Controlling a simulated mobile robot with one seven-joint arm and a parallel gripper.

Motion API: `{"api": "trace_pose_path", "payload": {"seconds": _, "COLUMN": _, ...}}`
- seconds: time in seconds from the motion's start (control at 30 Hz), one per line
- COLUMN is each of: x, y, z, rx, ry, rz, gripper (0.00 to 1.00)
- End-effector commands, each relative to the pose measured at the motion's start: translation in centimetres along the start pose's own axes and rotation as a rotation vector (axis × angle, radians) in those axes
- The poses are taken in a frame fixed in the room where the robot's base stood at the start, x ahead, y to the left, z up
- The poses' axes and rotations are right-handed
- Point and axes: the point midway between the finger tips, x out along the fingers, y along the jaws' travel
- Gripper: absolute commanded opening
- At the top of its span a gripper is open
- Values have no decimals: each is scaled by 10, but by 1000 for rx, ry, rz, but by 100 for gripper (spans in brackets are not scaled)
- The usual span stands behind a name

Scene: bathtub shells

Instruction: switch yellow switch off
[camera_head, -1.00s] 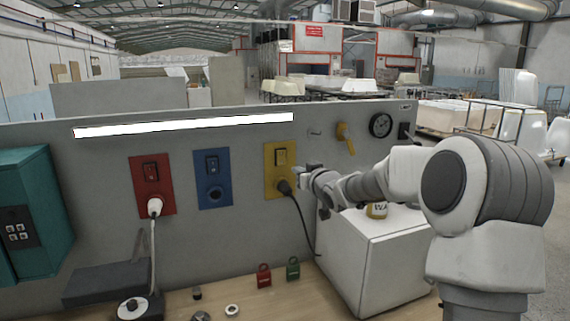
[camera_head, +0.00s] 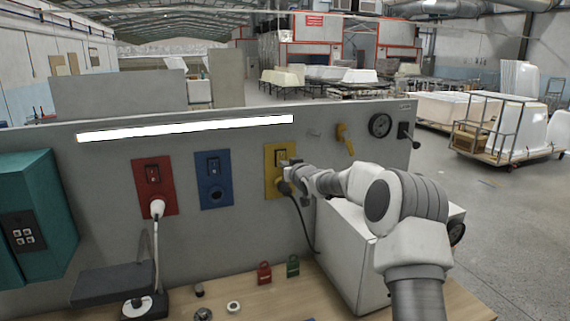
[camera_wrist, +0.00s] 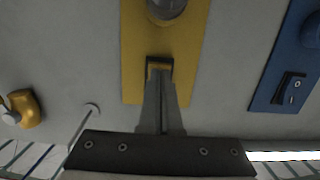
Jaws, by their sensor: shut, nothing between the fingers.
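A black plug sits in the socket below the switch. My gripper (camera_head: 288,164) is at the plate's right side, over the switch's lower edge. In the wrist view, the yellow plate (camera_wrist: 190,45) appears upside down, and my gripper (camera_wrist: 159,80) is shut and empty. Its fingertips cover most of the switch (camera_wrist: 159,65); they look at or very close to it, but contact cannot be told. The rocker's position is hidden.
Left of the yellow plate are a blue plate (camera_head: 214,180) and a red plate (camera_head: 155,187) with a white plug. A white box (camera_head: 350,255) stands below my arm. Padlocks (camera_head: 264,273) lie on the wooden bench.

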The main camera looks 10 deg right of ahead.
Motion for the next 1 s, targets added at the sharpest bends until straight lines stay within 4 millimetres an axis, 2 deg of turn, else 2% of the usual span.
{"api": "trace_pose_path", "payload": {"seconds": 0.3, "x": 0, "y": 0, "z": 0, "rx": 0, "ry": 1, "rz": 0, "gripper": 0}}
{"api": "trace_pose_path", "payload": {"seconds": 0.53, "x": 6, "y": 0, "z": 8, "rx": 1, "ry": 46, "rz": 0, "gripper": 0}}
{"api": "trace_pose_path", "payload": {"seconds": 0.6, "x": 4, "y": 0, "z": 1, "rx": 1, "ry": 45, "rz": -1, "gripper": 0}}
{"api": "trace_pose_path", "payload": {"seconds": 1.0, "x": 4, "y": -3, "z": 3, "rx": 0, "ry": 46, "rz": -1, "gripper": 0}}
